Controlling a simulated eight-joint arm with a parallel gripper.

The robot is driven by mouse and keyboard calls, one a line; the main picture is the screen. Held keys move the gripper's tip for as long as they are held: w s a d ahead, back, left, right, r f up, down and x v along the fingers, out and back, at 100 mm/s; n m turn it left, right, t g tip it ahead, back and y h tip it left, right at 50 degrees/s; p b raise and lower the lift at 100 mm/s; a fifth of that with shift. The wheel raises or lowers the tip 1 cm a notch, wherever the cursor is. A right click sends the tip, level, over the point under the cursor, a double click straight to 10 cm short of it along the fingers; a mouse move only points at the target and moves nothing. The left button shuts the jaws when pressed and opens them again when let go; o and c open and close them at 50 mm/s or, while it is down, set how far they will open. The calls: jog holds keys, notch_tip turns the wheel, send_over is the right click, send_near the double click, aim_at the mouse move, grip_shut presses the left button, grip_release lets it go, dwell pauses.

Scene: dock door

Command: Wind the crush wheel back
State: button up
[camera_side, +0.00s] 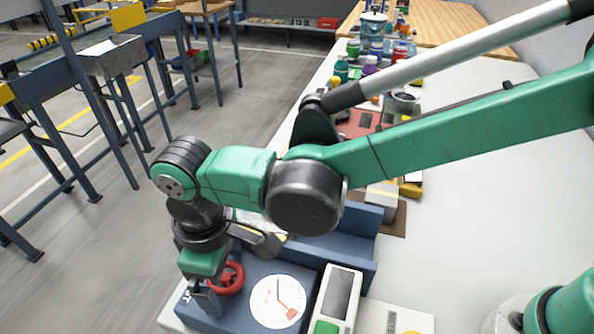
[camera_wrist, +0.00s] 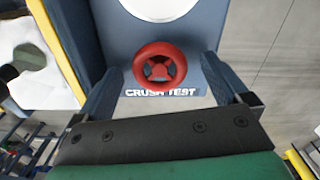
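The red crush wheel (camera_side: 238,279) is on the blue crush tester (camera_side: 245,308), beside a round white dial (camera_side: 277,301) with a red needle. In the wrist view the wheel (camera_wrist: 159,53) faces me above the words "CRUSH TEST" on the tester (camera_wrist: 97,18). The white dial (camera_wrist: 158,3) is cut off by the top edge there. My gripper (camera_wrist: 161,67) is open, with one finger on each side of the wheel and a visible gap to it on both sides. In the side view my gripper (camera_side: 203,297) is left of the wheel and hides part of it.
A white device with a dark screen and a green button (camera_side: 327,327) stands right of the dial. Raised blue walls (camera_side: 345,248) are behind the tester. Bottles and jars (camera_side: 370,65) line the bench further back. Open floor (camera_side: 90,240) is to the left.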

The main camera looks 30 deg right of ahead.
aim_at(225, 275)
jog(key=shift+r, duration=2.8)
jog(key=w+d+r, duration=0.1)
jog(key=d, duration=0.1)
jog(key=d+m, duration=0.1)
jog(key=d, duration=0.1)
jog(key=w+d+r+m+t, duration=0.1)
jog(key=d, duration=0.1)
jog(key=shift+w+d+r+y, duration=0.15)
jog(key=shift+w+r+y, duration=0.15)
jog(key=shift+y, duration=0.1)
jog(key=s+d+m+t, duration=0.3)
jog(key=d+m+t, duration=0.3)
jog(key=d, duration=1.8)
jog(key=m, duration=0.3)
jog(key=shift+d+h, duration=0.15)
jog(key=shift+h, duration=0.25)
